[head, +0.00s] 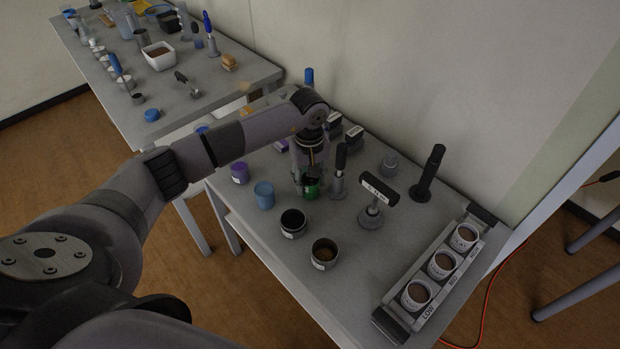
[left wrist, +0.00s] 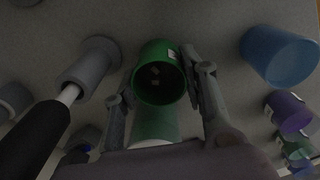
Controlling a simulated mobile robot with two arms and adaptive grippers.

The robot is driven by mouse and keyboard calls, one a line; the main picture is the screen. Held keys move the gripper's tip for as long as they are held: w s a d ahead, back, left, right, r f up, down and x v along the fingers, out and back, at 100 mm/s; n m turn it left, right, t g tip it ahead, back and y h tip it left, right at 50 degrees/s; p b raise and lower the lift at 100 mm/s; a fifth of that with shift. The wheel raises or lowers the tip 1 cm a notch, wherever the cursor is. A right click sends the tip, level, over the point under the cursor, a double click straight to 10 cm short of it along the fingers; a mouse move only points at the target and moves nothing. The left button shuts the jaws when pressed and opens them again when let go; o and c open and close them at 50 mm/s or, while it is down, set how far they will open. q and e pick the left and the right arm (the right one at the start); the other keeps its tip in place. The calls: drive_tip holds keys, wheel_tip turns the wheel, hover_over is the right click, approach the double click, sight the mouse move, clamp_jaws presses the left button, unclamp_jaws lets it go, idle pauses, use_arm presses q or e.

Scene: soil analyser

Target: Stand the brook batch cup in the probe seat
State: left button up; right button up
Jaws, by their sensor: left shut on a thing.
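My left gripper (head: 307,181) is shut on a green cup (head: 312,190) at the middle of the near bench. In the left wrist view the dark-mouthed green cup (left wrist: 157,58) shows between the gripper's fingers (left wrist: 163,98), with a small pale label on its rim. A paler green shape (left wrist: 155,124) shows just below it; I cannot tell what it is. I cannot read a brook label on any cup, nor tell which fixture is the probe seat. A black-handled upright tool in a grey base (head: 338,183) stands just right of the gripper. My right gripper is out of view.
A purple cup (head: 239,174), a blue cup (head: 264,194), a dark cup (head: 293,226) and a soil-filled cup (head: 324,257) stand nearby. A labelled T-handled tool (head: 371,215) and a rack (head: 433,308) of three soil cups are at the right. Bench front centre is clear.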

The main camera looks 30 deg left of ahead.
use_arm(q)
drive_tip(key=o, duration=1.2)
drive_tip(key=shift+f, duration=0.1)
